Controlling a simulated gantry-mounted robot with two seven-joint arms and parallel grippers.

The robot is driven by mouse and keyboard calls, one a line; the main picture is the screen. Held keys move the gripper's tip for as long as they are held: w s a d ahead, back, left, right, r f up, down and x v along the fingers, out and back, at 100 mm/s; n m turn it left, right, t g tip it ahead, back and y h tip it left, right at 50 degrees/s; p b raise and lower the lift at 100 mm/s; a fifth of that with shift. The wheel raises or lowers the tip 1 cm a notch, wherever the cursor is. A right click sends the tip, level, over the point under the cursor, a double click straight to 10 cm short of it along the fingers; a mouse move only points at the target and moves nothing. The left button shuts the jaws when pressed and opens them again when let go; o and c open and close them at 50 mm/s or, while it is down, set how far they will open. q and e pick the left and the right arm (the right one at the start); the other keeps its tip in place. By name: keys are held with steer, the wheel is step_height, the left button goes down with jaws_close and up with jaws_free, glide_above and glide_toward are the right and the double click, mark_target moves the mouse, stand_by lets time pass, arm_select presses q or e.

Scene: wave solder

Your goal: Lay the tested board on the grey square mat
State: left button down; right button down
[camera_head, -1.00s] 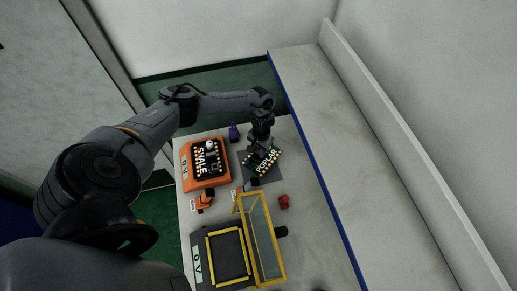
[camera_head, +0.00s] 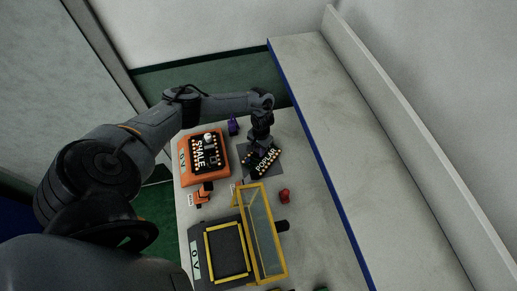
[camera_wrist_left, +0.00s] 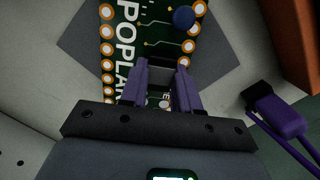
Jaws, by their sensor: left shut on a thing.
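The black board lettered POPLAR (camera_head: 266,163), with gold-ringed holes along its edges, lies over the grey square mat (camera_head: 243,149) in the head view. My left gripper (camera_head: 257,148) reaches down onto its upper part. In the left wrist view the board (camera_wrist_left: 125,40) shows dark green with a blue round part, and the mat (camera_wrist_left: 78,42) shows on both sides of it. The purple-tipped fingers (camera_wrist_left: 160,92) are shut on the board. I cannot tell whether the board touches the mat. My right gripper is not in view.
An orange block (camera_head: 184,174) carries a board lettered SHALE (camera_head: 208,152). A dark fixture with a yellow frame and raised clear lid (camera_head: 262,232) stands nearer. A red object (camera_head: 284,195), an orange tool (camera_head: 202,194) and a purple one (camera_head: 233,127) stand around the mat.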

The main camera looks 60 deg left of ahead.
arm_select(q)
steer(key=shift+f+b, duration=0.35)
steer(key=shift+f, duration=0.15)
stand_by(0.4)
steer(key=c, duration=0.7)
jaws_free()
steer(key=shift+c, duration=0.2)
step_height(320, 180, up, 11)
steer(key=w+p, duration=0.1)
steer(key=shift+a+p, duration=0.25)
steer(key=shift+p, duration=0.05)
steer(key=shift+w+f, duration=0.1)
